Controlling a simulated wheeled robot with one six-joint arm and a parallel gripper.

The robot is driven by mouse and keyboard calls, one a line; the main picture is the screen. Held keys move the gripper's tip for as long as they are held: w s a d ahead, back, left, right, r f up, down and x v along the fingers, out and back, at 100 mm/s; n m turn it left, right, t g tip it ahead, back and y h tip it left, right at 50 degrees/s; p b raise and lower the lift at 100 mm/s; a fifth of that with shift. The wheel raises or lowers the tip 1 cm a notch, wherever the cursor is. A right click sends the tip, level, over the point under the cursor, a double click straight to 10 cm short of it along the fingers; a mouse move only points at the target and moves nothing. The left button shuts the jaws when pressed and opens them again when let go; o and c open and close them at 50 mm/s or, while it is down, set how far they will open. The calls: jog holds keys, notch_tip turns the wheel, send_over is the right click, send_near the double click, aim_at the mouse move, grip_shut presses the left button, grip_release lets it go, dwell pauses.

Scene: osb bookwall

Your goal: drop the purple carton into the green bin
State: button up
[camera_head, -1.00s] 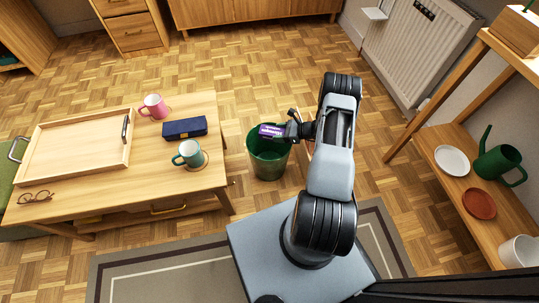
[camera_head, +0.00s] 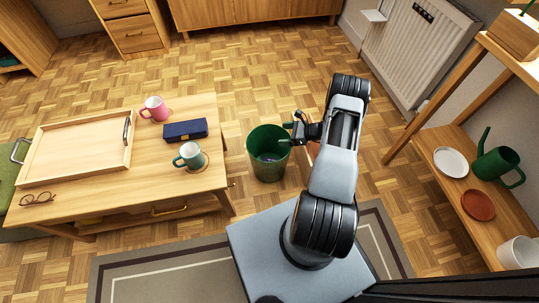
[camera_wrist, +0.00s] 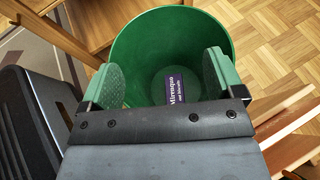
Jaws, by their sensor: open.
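The green bin (camera_head: 254,157) stands on the floor just right of the low table in the head view. In the wrist view the bin (camera_wrist: 140,40) is seen from above, and the purple carton (camera_wrist: 175,90) lies inside it, partly hidden by my gripper. White lettering shows on the carton. My gripper (camera_head: 290,132) is at the bin's right rim in the head view. In the wrist view my gripper (camera_wrist: 162,80) is open and empty, with its two green-padded fingers apart over the bin.
The low table (camera_head: 200,215) holds a wooden tray (camera_head: 75,168), a pink mug (camera_head: 154,108), a dark blue case (camera_head: 186,130), a teal mug (camera_head: 188,155) and glasses (camera_head: 37,199). A shelf with a green watering can (camera_head: 497,165) stands at the right.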

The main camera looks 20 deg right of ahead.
jog(key=p+v, duration=0.2)
jog(key=v, duration=0.9)
jog(key=shift+f, duration=0.1)
